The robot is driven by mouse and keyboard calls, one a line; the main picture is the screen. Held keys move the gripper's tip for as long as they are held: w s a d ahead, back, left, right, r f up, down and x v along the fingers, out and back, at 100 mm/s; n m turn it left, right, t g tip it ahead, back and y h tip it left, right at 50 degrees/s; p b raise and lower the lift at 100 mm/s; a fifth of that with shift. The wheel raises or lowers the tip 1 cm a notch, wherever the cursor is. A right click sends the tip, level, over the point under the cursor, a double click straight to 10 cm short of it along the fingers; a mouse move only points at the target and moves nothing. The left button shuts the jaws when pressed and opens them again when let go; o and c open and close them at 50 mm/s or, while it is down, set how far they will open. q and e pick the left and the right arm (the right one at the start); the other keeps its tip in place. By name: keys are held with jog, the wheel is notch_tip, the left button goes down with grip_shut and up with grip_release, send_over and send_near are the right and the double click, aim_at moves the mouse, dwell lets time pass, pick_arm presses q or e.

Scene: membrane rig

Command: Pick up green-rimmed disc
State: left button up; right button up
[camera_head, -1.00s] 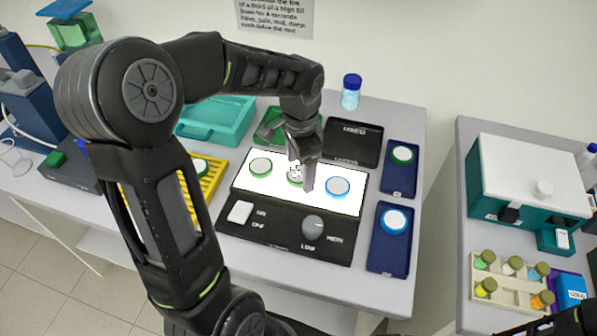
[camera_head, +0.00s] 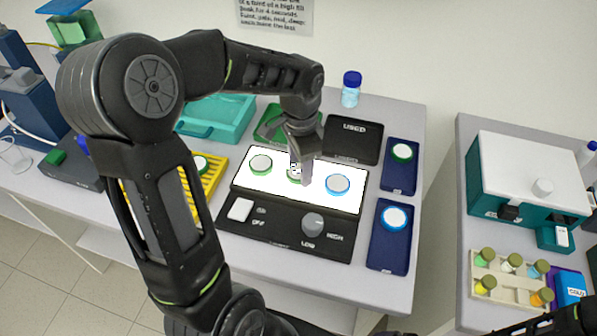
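A bright white light panel (camera_head: 318,204) carries a row of discs. A green-rimmed disc (camera_head: 261,164) lies at its left, uncovered. A second disc (camera_head: 291,179) lies in the middle, mostly hidden by my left gripper; the bit of its rim that shows looks green. A blue-rimmed disc (camera_head: 338,184) lies at the right. My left gripper (camera_head: 300,177) points down over the middle disc; its fingers overlap in this view, so I cannot tell their gap or whether they touch the disc. My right gripper is not in view.
Navy trays at the right hold another green-rimmed disc (camera_head: 402,152) and a blue-rimmed disc (camera_head: 395,218). A yellow rack (camera_head: 211,180) with a disc stands left of the panel. A black USED tray (camera_head: 352,142) and a blue-capped bottle (camera_head: 351,90) stand behind.

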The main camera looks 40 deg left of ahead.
pick_arm(q)
jog(key=c, duration=0.8)
notch_tip(320, 180, up, 10)
jog(key=shift+b, duration=0.75)
